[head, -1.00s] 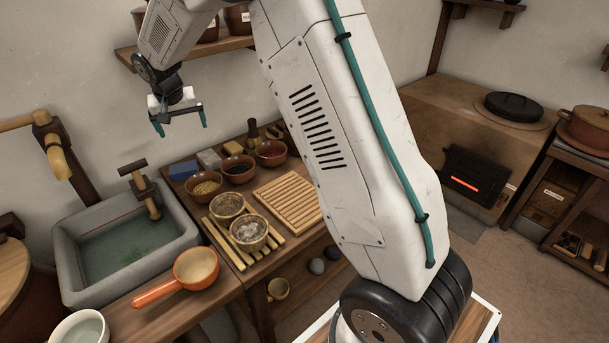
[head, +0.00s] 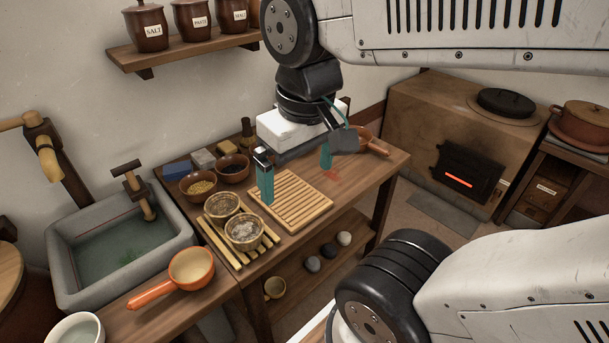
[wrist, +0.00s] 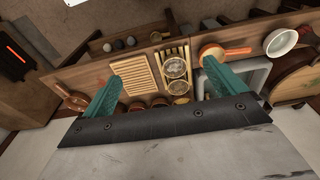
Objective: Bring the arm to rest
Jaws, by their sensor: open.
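My gripper (head: 296,176) hangs from the folded arm above the wooden worktable in the head view, its two teal fingers spread wide with nothing between them. In the wrist view my gripper (wrist: 163,92) also shows open and empty, with the slatted board (wrist: 134,75) and two cups (wrist: 174,68) beyond the fingers. The arm's upper link crosses the top right of the head view. The gripper hides part of the table's back.
A stone sink (head: 70,262) stands left, with an orange-handled pan (head: 190,268) beside it. Small bowls (head: 198,185) sit at the table's back. A shelf (head: 180,55) carries labelled jars. A stove (head: 425,115) with a glowing slot stands right. Floor shows between table and stove.

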